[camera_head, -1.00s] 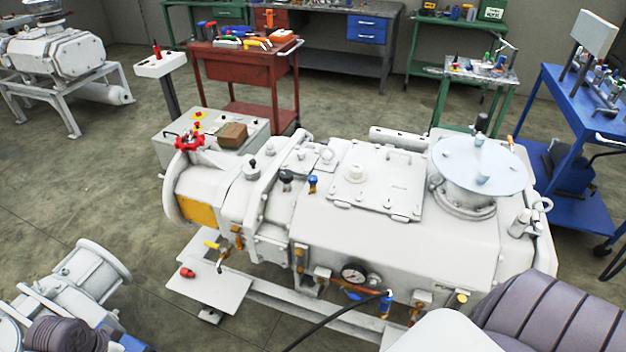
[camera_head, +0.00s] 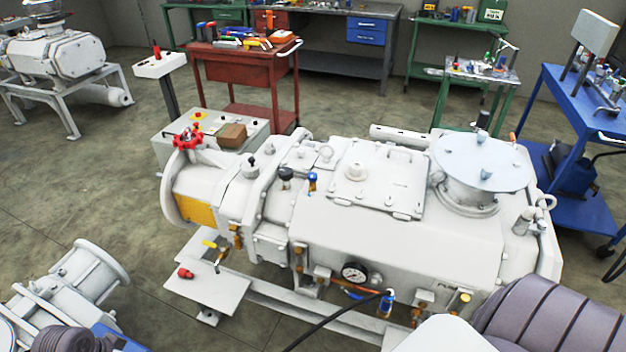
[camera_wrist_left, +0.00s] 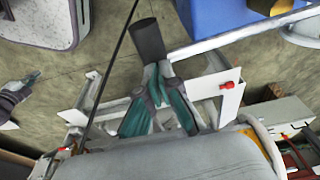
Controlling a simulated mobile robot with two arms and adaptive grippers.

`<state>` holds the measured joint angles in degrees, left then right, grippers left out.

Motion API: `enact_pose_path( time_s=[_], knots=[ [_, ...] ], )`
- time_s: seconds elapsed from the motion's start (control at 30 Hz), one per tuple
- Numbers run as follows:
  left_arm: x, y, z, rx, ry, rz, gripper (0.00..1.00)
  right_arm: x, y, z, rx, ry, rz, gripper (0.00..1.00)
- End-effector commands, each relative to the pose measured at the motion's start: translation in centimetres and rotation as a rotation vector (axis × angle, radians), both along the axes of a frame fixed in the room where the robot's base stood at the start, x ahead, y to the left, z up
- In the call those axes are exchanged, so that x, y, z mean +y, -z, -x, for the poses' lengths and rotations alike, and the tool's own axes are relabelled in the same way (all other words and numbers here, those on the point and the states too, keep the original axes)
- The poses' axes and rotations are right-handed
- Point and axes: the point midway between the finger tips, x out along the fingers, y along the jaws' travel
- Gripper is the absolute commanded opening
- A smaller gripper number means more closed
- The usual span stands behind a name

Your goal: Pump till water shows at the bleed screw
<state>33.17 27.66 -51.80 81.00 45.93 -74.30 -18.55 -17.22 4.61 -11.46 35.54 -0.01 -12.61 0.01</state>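The white screw vacuum pump (camera_head: 440,240) fills the middle of the head view. On its front are a pressure gauge (camera_head: 354,272), brass fittings (camera_head: 416,314) and a blue hose fitting (camera_head: 386,304) with a black hose (camera_head: 325,322). I cannot tell which part is the bleed screw, and no water shows. In the left wrist view my left gripper (camera_wrist_left: 153,72), with teal fingers, closes on the end of a dark cylinder (camera_wrist_left: 148,38). A small grey, finger-like part at the left edge there may be my right gripper (camera_wrist_left: 18,95); its state is unclear.
A red cap-like part (camera_head: 186,273) lies on the white base plate (camera_head: 215,292). A red tool cart (camera_head: 245,72) and green bench (camera_head: 485,75) stand behind. A blue cart (camera_head: 575,105) stands right. Open floor (camera_head: 75,190) lies left.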

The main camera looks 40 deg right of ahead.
Motion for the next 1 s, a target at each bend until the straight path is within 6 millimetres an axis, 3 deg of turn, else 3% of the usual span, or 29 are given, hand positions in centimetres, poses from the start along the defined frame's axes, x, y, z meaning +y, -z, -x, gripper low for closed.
enact_pose_path(
  time_s=[1.0],
  knots=[
    [0.1,6.4,0.0,0.001,-0.001,-0.002,0.00,0.1,3.9,0.0,0.000,0.001,-0.001,0.00]
  ],
)
